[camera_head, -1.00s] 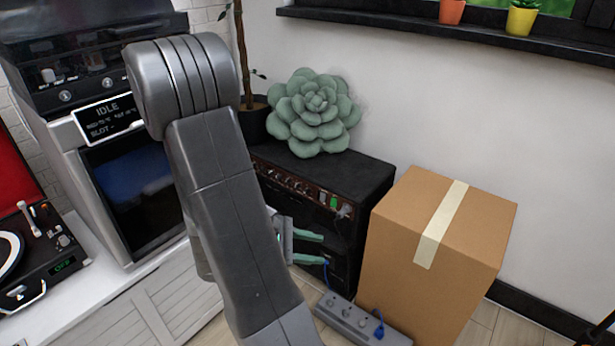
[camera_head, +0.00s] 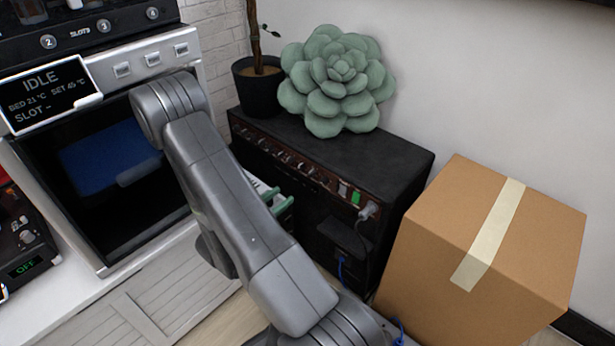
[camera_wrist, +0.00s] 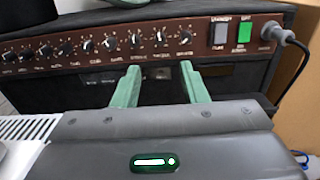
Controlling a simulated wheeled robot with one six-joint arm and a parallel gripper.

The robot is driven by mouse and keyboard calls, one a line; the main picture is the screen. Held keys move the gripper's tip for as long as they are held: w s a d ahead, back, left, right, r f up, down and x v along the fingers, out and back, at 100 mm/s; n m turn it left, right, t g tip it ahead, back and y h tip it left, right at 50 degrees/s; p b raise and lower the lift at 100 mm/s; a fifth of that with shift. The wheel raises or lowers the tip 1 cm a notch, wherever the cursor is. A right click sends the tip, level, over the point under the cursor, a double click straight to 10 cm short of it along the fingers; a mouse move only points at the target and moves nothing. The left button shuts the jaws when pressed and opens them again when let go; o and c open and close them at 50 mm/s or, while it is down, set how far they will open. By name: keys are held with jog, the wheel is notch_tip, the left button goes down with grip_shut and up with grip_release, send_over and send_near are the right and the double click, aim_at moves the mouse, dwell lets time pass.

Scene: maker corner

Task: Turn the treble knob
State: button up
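The amplifier (camera_head: 390,175) is a black box with a brown front panel (camera_wrist: 120,61) and a row of small knobs. In the wrist view one knob (camera_wrist: 160,40) sits beyond the gap between my fingers, with another knob (camera_wrist: 136,41) to its left and one (camera_wrist: 184,38) to its right. The labels are too small to read surely, so I cannot tell which knob is the treble. My gripper (camera_wrist: 160,69) is open and empty, its green fingers pointing at the panel below the knob row. No knob looks held. In the head view my gripper (camera_head: 278,200) is in front of the amplifier, partly behind my arm.
Right of the knobs are a green switch (camera_wrist: 238,38) and a plugged cable (camera_wrist: 285,37). A cardboard box (camera_head: 440,250) stands right of the amplifier. A succulent cushion (camera_head: 335,85) lies on top, a potted plant (camera_head: 258,90) behind. A machine with an IDLE screen (camera_head: 45,92) is left.

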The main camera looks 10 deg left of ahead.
aim_at(310, 175)
jog(key=p+x, duration=0.1)
jog(key=x, duration=1)
jog(key=shift+w+d, duration=0.1)
grip_shut()
